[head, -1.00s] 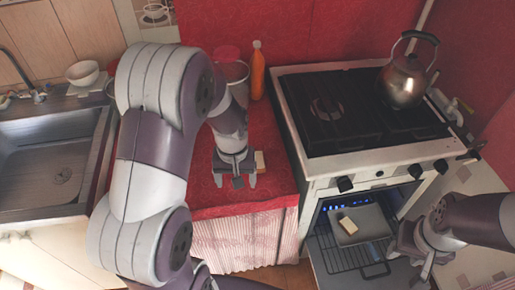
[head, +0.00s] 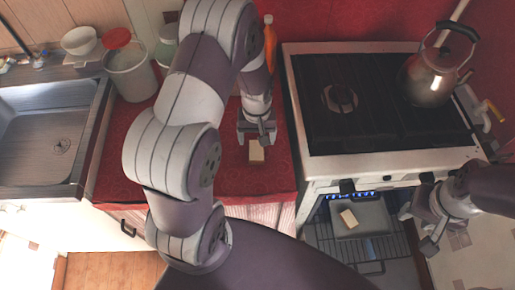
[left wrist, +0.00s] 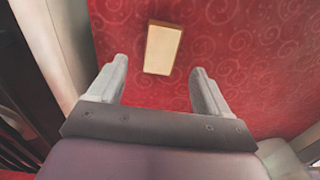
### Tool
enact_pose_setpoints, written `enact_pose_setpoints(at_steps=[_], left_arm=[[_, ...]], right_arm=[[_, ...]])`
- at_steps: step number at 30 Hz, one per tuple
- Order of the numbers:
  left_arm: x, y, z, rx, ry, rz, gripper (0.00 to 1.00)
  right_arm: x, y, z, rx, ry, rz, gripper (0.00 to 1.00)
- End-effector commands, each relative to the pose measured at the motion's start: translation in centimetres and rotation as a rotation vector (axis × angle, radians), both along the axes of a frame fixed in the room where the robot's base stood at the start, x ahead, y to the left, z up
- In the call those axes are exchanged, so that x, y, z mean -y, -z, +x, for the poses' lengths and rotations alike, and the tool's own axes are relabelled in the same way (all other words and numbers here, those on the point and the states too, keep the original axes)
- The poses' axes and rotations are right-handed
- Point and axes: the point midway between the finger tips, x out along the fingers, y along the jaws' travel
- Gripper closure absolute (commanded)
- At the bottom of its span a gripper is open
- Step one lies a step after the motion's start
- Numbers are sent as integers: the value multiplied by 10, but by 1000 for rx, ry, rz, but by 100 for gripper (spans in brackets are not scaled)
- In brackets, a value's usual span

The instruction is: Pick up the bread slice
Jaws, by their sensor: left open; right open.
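A pale bread slice with a tan edge (head: 256,150) lies flat on the red counter (head: 215,160), near the stove's left side. My left gripper (head: 257,137) is open just above and behind it in the head view. In the left wrist view, the slice (left wrist: 163,47) lies ahead, in line with the gap between the open fingers (left wrist: 159,69), and the fingers do not hold it. A similar pale piece (head: 348,217) lies on a tray in the open oven. My right gripper (head: 416,230) is open and empty at the oven's right side.
An orange bottle (head: 269,43) and a lidded container (head: 130,70) stand at the counter's back. The stove (head: 380,100) with a kettle (head: 430,75) is at the right. The oven rack and tray (head: 372,217) stick out below. A sink (head: 40,140) is at the left.

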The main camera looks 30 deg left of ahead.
Motion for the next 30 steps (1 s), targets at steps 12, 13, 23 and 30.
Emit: enact_pose_setpoints(at_steps=[12, 13, 23, 30], left_arm=[[-2, 58, -1, 0, 1, 0, 21], [-2, 59, -1, 1, 1, 0, 21], [-2, 59, -1, 1, 0, 0, 73], [-2, 58, -1, 1, 0, 0, 81]], right_arm=[[0, -4, 0, 0, 0, 0, 57], [0, -4, 0, 0, 0, 0, 57], [0, -4, 0, 0, 0, 0, 57], [0, -4, 0, 0, 0, 0, 57]])
